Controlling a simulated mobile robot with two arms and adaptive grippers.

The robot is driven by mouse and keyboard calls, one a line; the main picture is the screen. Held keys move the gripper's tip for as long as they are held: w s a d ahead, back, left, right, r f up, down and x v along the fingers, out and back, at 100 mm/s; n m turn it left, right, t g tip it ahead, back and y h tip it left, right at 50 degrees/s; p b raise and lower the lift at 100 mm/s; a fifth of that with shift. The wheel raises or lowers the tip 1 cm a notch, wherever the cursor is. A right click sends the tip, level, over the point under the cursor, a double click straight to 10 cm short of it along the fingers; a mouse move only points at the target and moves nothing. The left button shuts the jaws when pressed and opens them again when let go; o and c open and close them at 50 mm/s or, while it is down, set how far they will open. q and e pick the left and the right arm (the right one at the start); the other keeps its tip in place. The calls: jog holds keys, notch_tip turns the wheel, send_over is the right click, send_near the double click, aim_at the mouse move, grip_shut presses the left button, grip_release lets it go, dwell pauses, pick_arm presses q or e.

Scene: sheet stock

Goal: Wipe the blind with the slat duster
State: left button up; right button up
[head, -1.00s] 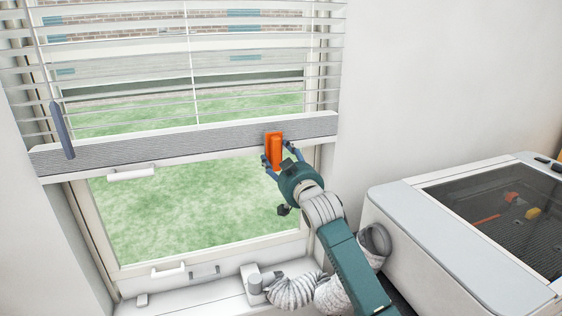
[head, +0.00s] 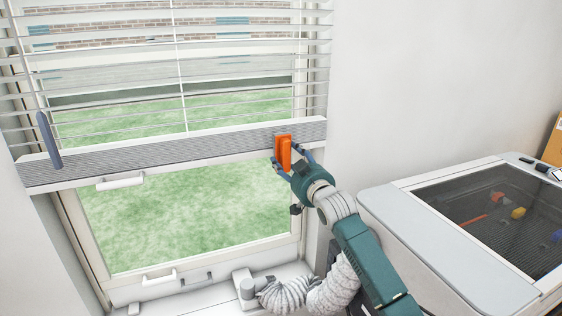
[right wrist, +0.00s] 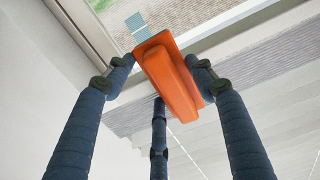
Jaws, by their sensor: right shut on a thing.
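The white blind (head: 110,110) hangs over the upper window, with a thick grey bottom rail (head: 150,158). My right gripper (head: 292,162) is shut on the orange slat duster (head: 285,150) and holds it at the front of the rail, near its right end. In the right wrist view the orange duster (right wrist: 170,78) sits between the fingers, in front of the rail (right wrist: 135,115). I cannot tell whether the duster touches the rail. My left gripper is not in view.
A blue wand (head: 48,140) hangs at the blind's left. A white window handle (head: 120,182) is below the rail. A ribbed hose (head: 290,295) lies on the sill. At right stands a white machine (head: 420,222) with a dark lid window. The wall right of the blind is clear.

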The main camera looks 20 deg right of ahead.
jog(key=d, duration=0.7)
jog(key=shift+d, duration=0.4)
jog(key=shift+w+r, duration=0.1)
jog(key=a+p, duration=0.3)
jog(key=a, duration=1.1)
jog(key=shift+s, duration=0.2)
dwell(0.4)
